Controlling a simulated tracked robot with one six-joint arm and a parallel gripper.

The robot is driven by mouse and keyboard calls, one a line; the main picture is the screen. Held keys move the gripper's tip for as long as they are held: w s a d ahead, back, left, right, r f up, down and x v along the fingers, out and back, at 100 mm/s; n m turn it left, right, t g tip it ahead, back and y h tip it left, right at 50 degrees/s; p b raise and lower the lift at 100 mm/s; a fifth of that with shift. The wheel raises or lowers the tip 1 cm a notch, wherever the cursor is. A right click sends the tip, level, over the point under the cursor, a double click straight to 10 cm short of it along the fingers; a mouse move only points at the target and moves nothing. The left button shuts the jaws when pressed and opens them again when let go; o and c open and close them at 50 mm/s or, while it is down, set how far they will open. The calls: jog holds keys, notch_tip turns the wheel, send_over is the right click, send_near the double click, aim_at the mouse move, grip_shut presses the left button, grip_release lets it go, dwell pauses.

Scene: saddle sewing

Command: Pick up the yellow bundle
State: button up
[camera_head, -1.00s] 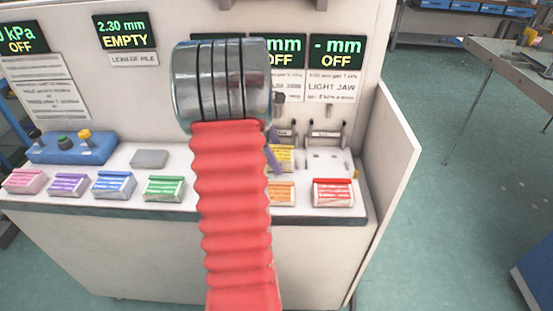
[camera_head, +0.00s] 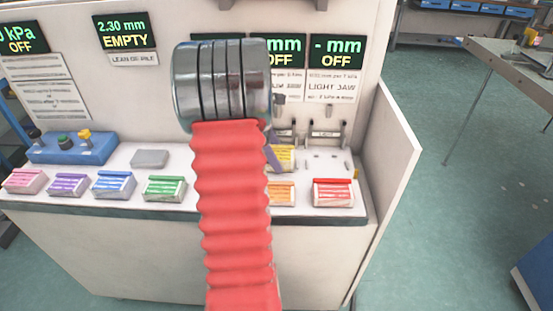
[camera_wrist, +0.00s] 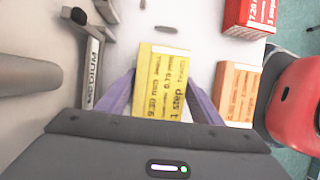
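The yellow bundle (camera_wrist: 161,85) lies between my gripper's two purple fingers in the wrist view, with its printed top face showing. In the head view the yellow bundle (camera_head: 284,155) is on the white counter, partly hidden by my arm and a purple finger. My gripper (camera_wrist: 163,80) is open, with one finger at the left and one at the right of the bundle. The fingertips are very close to its sides; I cannot tell if they touch. The bundle's lower end is hidden by the gripper body.
An orange bundle (camera_wrist: 237,92) sits close to the right finger. A red bundle (camera_head: 333,192) is farther right. Green (camera_head: 164,188), blue (camera_head: 113,185), purple (camera_head: 68,185) and pink (camera_head: 24,180) bundles line the counter's left. A lever labelled MEDIUM (camera_wrist: 91,70) stands left of the yellow bundle.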

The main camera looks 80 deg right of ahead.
aim_at(276, 153)
jog(key=c, duration=1)
notch_tip(276, 153, up, 11)
jog(key=shift+f, duration=0.2)
dwell(0.5)
